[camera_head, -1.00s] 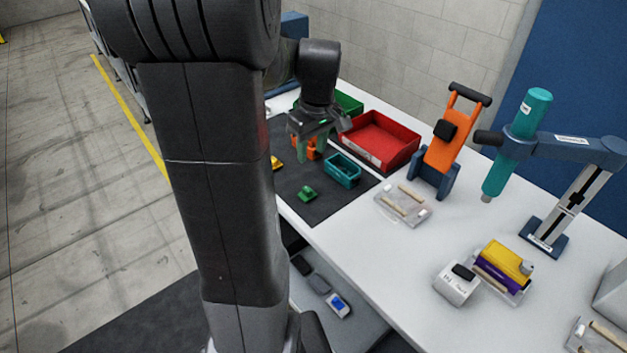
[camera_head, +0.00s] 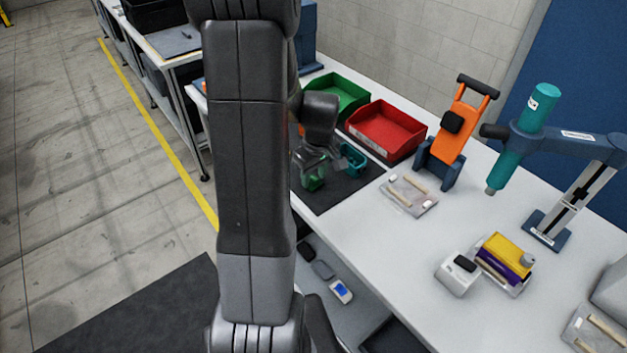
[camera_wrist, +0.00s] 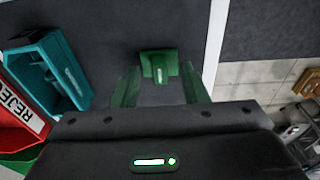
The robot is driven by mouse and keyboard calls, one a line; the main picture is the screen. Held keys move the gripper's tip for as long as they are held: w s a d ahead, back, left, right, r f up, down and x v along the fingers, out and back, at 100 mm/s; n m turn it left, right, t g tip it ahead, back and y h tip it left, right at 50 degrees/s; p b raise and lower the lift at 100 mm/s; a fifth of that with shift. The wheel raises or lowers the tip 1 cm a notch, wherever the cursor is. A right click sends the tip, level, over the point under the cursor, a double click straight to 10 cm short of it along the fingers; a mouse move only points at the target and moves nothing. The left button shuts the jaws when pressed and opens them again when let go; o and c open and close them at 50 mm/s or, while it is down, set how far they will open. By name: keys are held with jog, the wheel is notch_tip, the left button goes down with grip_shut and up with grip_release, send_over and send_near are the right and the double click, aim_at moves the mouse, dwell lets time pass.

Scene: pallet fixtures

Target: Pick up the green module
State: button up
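The green module (camera_wrist: 158,66), a small block on a wider base, lies on the dark mat in the wrist view. My gripper (camera_wrist: 161,75) is open, with its two green fingers apart on either side of the module's near end. I see no finger clearly touching it. In the head view my gripper (camera_head: 313,181) is low over the dark mat, and its fingers largely cover the module there.
A teal tray (camera_wrist: 48,72) and a red bin labelled REJECT (camera_wrist: 14,118) are left of the module. The table's white edge (camera_wrist: 215,45) is close on its right. In the head view a green bin (camera_head: 340,88) stands behind; an orange fixture (camera_head: 452,135) stands right.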

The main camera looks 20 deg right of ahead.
jog(key=shift+f, duration=0.2)
grip_shut()
jog(key=shift+r, duration=0.15)
